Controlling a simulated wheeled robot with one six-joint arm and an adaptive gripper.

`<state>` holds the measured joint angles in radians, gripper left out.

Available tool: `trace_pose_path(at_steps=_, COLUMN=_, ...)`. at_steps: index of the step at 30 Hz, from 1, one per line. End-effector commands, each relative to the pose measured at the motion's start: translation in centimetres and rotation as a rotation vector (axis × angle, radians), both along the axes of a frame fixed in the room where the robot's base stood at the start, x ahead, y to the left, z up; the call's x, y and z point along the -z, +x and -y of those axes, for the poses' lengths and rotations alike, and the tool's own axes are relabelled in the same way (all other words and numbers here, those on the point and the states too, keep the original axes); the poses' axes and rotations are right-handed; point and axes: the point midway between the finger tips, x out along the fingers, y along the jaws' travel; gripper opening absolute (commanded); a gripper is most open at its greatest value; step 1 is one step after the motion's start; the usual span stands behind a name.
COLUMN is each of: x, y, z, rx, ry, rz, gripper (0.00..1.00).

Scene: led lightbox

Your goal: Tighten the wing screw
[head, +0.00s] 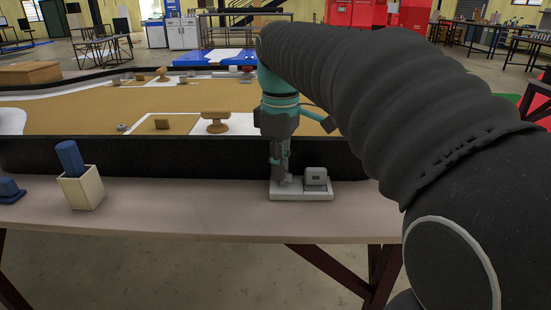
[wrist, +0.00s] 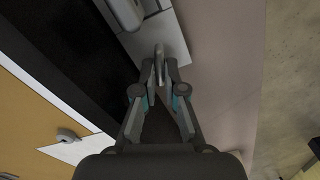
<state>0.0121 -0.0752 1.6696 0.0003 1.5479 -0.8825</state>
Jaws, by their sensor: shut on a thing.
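The wing screw (wrist: 159,57) shows in the wrist view as a slim grey piece between my fingertips. My gripper (wrist: 159,70) is shut on it. In the head view my gripper (head: 282,178) points down at the left part of a white base plate (head: 303,195), and the fingers largely hide the screw. A grey block (head: 316,177) stands on the right part of the plate. In the wrist view the plate (wrist: 174,44) and the block (wrist: 127,13) show at the top. How far the screw is turned cannot be told.
The plate lies on a pale table ledge (head: 180,205) before a black raised edge (head: 215,158). To the left stand a cream holder (head: 82,190) with a blue piece (head: 69,158) in it, and another blue object (head: 9,189). The ledge between holder and plate is clear.

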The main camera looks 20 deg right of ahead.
Motion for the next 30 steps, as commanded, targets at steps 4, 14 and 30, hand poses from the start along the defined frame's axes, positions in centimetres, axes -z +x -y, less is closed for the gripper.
trace_pose_path(at_steps=4, x=-0.07, y=0.06, z=0.07, rx=0.137, ry=-0.001, rz=0.001, gripper=0.0)
trace_pose_path(at_steps=14, x=0.01, y=0.17, z=0.19, rx=0.45, ry=0.0, rz=0.001, gripper=0.0)
trace_pose_path(at_steps=30, x=-0.01, y=0.22, z=0.42, rx=0.934, ry=0.0, rz=0.003, gripper=0.0)
